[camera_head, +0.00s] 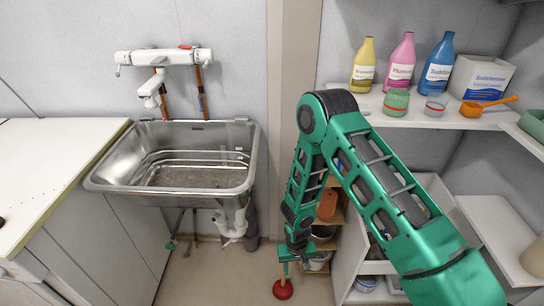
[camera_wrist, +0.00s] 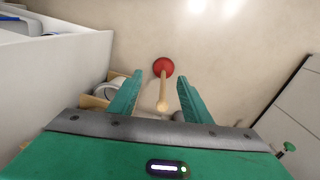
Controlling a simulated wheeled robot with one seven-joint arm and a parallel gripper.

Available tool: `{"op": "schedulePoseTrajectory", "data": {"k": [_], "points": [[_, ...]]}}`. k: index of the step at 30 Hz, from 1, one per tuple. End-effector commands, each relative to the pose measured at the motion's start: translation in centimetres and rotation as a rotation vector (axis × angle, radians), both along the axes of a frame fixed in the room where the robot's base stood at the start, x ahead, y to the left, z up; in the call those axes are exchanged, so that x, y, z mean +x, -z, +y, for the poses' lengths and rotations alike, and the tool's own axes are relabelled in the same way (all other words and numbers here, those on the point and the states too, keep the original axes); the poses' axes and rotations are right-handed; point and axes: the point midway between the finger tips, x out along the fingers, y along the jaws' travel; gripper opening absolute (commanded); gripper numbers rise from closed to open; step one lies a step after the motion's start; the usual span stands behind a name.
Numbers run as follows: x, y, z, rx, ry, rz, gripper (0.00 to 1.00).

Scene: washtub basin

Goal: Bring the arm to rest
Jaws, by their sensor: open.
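My green arm folds down in front of the shelving, and my gripper (camera_head: 296,257) points at the floor in the head view. In the wrist view my gripper (camera_wrist: 160,92) has its two green fingers spread apart. A plunger with a red cup (camera_wrist: 163,66) and a pale wooden handle (camera_wrist: 163,100) stands on the floor below. Its handle shows between the fingers with gaps on both sides; the fingers do not grip it. In the head view the red cup (camera_head: 283,289) is just below the gripper, and most of the handle is hidden.
A steel washtub basin (camera_head: 190,130) hangs left, with a white drain pipe (camera_head: 233,222) below. A white counter (camera_head: 45,165) is far left. Floor left of the plunger is clear.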

Motion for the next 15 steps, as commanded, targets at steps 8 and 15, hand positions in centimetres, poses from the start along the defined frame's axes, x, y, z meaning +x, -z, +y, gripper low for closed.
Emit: {"op": "schedulePoseTrajectory", "data": {"k": [8,15], "points": [[3.9,-8.4,-4.8,-0.035,0.056,-0.023,0.45],[5.6,-17.9,-11.3,-0.074,0.134,-0.031,0.45]]}}
